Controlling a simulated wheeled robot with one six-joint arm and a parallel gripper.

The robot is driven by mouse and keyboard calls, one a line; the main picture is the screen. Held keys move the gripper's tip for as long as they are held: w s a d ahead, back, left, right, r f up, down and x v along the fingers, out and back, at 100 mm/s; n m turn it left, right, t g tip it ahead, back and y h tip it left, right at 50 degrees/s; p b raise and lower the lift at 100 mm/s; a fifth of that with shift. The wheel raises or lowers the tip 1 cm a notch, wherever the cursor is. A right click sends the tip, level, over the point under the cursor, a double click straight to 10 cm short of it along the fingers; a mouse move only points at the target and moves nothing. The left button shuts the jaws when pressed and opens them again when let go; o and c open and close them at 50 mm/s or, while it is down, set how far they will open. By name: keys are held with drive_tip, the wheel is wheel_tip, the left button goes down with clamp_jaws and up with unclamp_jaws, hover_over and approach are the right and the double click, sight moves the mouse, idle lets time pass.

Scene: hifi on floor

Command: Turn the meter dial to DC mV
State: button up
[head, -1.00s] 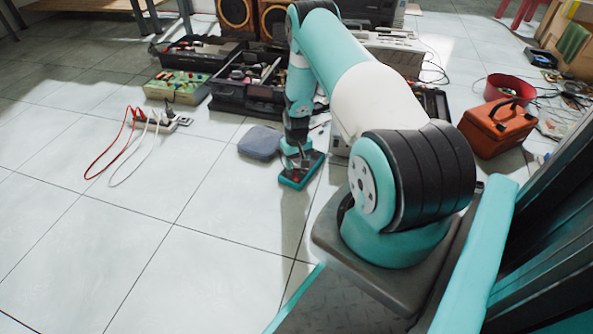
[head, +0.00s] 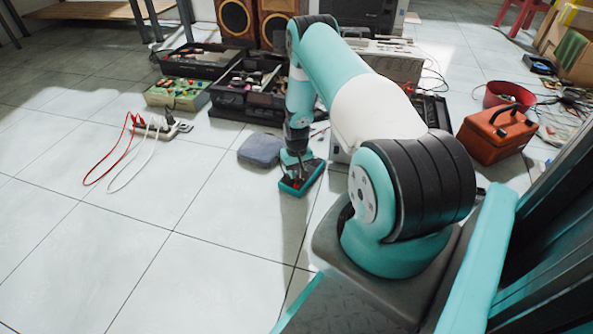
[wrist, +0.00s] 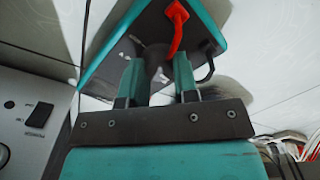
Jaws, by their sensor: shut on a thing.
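The teal and dark meter (head: 303,178) lies on the tiled floor below the end of my arm. In the wrist view the meter (wrist: 212,44) fills the top, with a red plug and lead (wrist: 177,25) on its face and a black lead beside it. My gripper (wrist: 158,75) is over the meter's face, its two teal fingers closed around the dial area. The dial is mostly hidden between the fingers, and its pointer and markings cannot be read. In the head view my gripper (head: 296,164) reaches down onto the meter.
A grey-blue pouch (head: 262,150) lies just left of the meter. An orange toolbox (head: 497,133) is at right. A power strip (head: 163,129) with red and white leads lies left. The front-left floor is clear.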

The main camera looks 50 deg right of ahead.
drive_tip(key=m+p, duration=0.2)
drive_tip(key=m, duration=0.2)
drive_tip(key=shift+r, duration=0.15)
drive_tip(key=m+p, duration=0.2)
drive_tip(key=m, duration=0.2)
drive_tip(key=shift+s, duration=0.1)
drive_tip(key=m+p, duration=0.1)
drive_tip(key=m, duration=0.4)
drive_tip(key=shift+m+p, duration=0.5)
drive_tip(key=shift+m, duration=1.7)
drive_tip(key=o, duration=0.9)
drive_tip(key=shift+o, duration=0.2)
